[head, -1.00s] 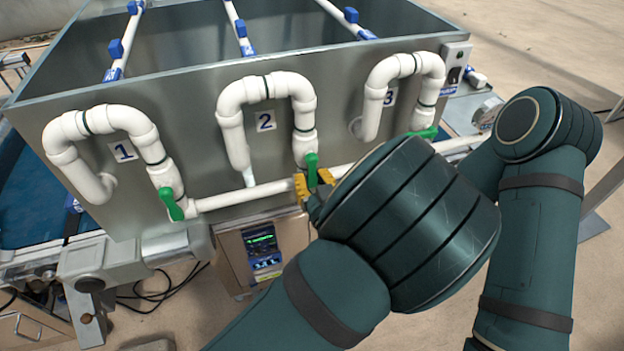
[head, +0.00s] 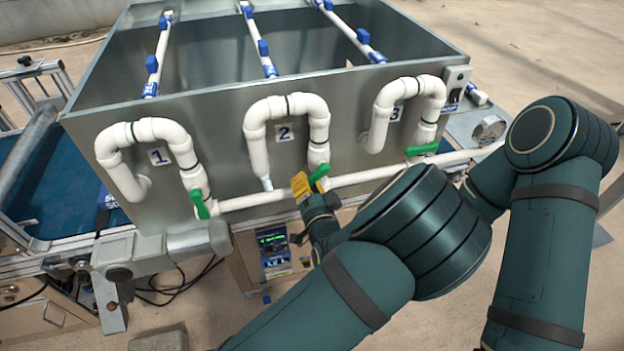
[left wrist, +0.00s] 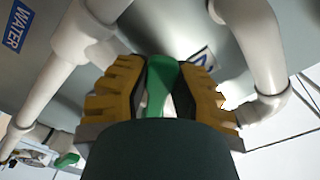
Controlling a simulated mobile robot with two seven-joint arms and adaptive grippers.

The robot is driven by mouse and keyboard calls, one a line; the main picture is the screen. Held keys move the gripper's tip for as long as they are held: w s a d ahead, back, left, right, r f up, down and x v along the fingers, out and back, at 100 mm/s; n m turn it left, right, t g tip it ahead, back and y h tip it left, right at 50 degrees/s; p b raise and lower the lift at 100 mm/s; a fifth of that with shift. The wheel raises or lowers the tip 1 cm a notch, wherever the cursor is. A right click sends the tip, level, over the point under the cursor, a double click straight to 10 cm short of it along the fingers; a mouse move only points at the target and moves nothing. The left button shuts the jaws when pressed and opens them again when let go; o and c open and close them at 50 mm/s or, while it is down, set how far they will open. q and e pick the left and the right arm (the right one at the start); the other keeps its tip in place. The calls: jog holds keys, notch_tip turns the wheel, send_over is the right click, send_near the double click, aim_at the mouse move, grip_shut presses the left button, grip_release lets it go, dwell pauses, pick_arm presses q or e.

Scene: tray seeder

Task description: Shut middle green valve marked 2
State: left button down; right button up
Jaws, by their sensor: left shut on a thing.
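The green handle of valve 2 (head: 319,173) sits on the white pipe below the middle loop, beside the label "2" (head: 284,133). It is tilted, with its upper end to the right. My left gripper (head: 302,187) has yellow fingertips at this handle. In the left wrist view the fingers of my left gripper (left wrist: 160,95) stand on both sides of the green handle (left wrist: 160,80), shut on it. The handle's lower part is hidden by the gripper. My right gripper is not in view.
Valve 1's green handle (head: 199,204) lies nearly along its pipe. Valve 3's green handle (head: 421,149) lies crosswise. A white horizontal pipe (head: 255,199) runs along the grey tank (head: 215,120). A control box with a display (head: 272,240) stands below. A blue belt (head: 40,200) is at left.

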pick_arm(q)
jog(key=r+m+p, duration=0.1)
jog(key=m, duration=0.1)
jog(key=a+r+m+p, duration=0.1)
jog(key=shift+s+m, duration=0.1)
jog(key=shift+m, duration=0.3)
jog(key=shift+a+r+m+p, duration=0.1)
jog(key=shift+r+m+p, duration=0.4)
jog(key=shift+m+p, duration=0.45)
jog(key=shift+a+r+m+p, duration=0.1)
jog(key=shift+r+m+p, duration=0.45)
jog(key=shift+m, duration=0.7)
jog(key=c, duration=0.7)
grip_release()
jog(key=shift+f, duration=0.1)
jog(key=shift+c, duration=0.2)
